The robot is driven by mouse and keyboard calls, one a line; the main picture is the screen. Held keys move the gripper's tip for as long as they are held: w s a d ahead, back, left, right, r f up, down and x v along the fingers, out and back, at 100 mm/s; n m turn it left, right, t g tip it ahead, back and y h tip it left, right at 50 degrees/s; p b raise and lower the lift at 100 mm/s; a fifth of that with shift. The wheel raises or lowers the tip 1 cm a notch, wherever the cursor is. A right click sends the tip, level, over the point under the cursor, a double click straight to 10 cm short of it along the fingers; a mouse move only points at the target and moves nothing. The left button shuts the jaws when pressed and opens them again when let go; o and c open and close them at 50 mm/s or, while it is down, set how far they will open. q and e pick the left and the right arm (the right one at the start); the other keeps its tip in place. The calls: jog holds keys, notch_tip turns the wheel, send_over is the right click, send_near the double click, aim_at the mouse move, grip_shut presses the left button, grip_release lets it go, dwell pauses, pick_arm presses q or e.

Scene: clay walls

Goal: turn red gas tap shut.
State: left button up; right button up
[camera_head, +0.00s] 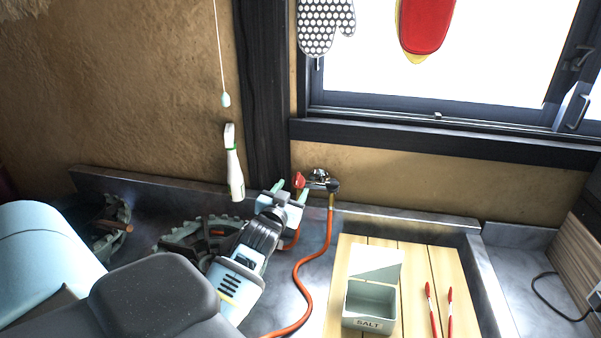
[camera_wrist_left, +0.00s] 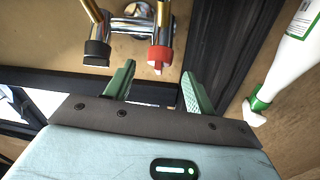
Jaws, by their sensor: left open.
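The red gas tap (camera_head: 299,180) sits on a metal fitting (camera_head: 319,180) low on the clay wall, below the window's left corner. In the left wrist view the red tap handle (camera_wrist_left: 160,55) shows just beyond the fingertips, between their lines. My left gripper (camera_head: 289,188) is open, with its two green fingers pointing at the tap. In the left wrist view the gripper (camera_wrist_left: 157,70) has nothing between its fingers, and a gap to the tap seems to remain. My right gripper is not in view.
An orange hose (camera_head: 306,270) runs down from the fitting's black end across the counter. A white bottle (camera_head: 235,170) is left of the gripper. A wooden board (camera_head: 345,250) bears an open salt box (camera_head: 371,300) and red-handled tongs (camera_head: 433,310). A pull cord (camera_head: 225,99) hangs upper left.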

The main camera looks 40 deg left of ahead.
aim_at(298, 181)
pick_arm(q)
jog(key=shift+s+d+r, duration=0.1)
jog(key=shift+x, duration=3.9)
jog(key=c, duration=1)
